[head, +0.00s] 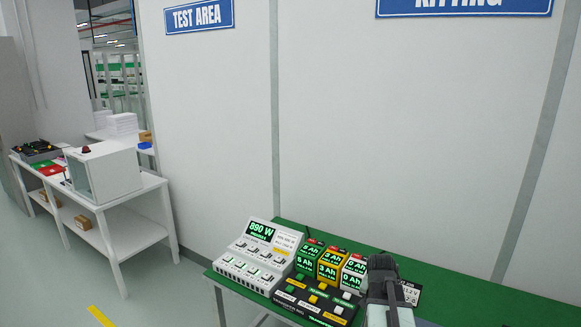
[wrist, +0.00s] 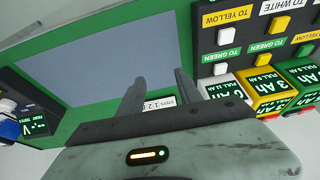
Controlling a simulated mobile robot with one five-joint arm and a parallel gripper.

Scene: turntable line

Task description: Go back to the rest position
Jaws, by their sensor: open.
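My gripper (wrist: 158,90) is in the wrist view, its two dark fingers apart with nothing between them. It is over the green tabletop (wrist: 180,22), with a grey-blue flat panel (wrist: 95,55) beyond the fingers. In the head view, my arm stands at the lower right in front of the table and hides part of a dark label plate; the fingertips cannot be made out there.
On the green table (head: 480,290) stand a white 890 W console (head: 236,270), green (head: 306,261), yellow (head: 329,264) and white (head: 353,272) Ah blocks, and a black button panel (head: 315,300). White benches with a box (head: 105,172) stand left. Floor between is clear.

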